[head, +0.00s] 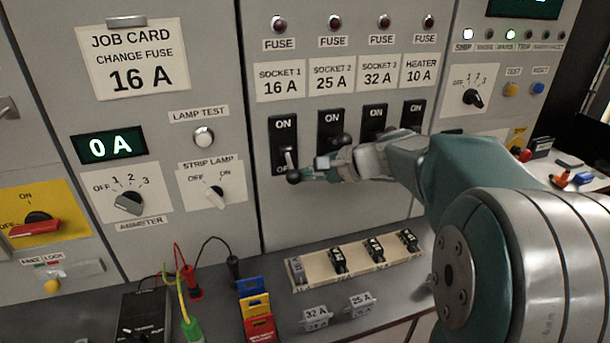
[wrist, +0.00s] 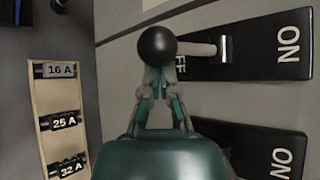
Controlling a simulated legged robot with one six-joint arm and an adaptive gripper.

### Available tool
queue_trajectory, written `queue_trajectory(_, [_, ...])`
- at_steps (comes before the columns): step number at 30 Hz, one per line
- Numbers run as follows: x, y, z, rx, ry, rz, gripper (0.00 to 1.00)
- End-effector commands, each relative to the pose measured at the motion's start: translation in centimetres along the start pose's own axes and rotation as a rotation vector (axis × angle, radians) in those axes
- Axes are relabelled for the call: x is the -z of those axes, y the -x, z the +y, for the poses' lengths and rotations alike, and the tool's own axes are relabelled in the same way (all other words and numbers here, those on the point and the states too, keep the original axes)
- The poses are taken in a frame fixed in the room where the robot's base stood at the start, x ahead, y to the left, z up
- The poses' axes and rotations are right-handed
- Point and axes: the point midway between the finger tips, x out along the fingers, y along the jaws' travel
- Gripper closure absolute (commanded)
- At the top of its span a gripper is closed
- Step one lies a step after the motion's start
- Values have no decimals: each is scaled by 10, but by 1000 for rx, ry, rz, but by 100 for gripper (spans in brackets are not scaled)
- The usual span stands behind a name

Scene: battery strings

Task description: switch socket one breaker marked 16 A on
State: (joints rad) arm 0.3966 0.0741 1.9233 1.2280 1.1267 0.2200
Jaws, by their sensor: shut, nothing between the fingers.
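The socket 1 breaker (head: 283,130), under the label 16 A (head: 280,81), is a black plate with ON at the top and OFF at the bottom. Its pale lever (head: 289,157) points down to the OFF end and carries a black ball knob (head: 293,177). In the wrist view the knob (wrist: 157,46) partly covers the OFF lettering, and the lever (wrist: 200,49) runs right to its pivot. My gripper (head: 308,175) is shut and empty, its tips (wrist: 158,76) right at the knob. I cannot tell whether they touch it.
The socket 2 breaker (head: 331,124) is close beside, partly hidden by my gripper. Socket 3 (head: 375,118) and heater (head: 412,113) breakers follow to the right. A fuse rack (head: 330,282) and loose fuses (head: 316,318) are on the shelf below. The ammeter display (head: 108,146) reads 0 A.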

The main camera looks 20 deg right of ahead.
Motion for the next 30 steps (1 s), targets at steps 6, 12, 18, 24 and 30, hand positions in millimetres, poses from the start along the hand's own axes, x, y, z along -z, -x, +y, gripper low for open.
queue_trajectory(6, [-4, 4, -3, 1, 1, -1, 100])
queue_trajectory(12, [-7, 7, -5, 1, 2, -2, 100])
queue_trajectory(18, [-9, 9, -7, 1, 2, -2, 100])
queue_trajectory(24, [-10, 10, -8, 1, 1, -2, 100])
queue_trajectory(30, [-11, 11, -9, 1, 1, -2, 100])
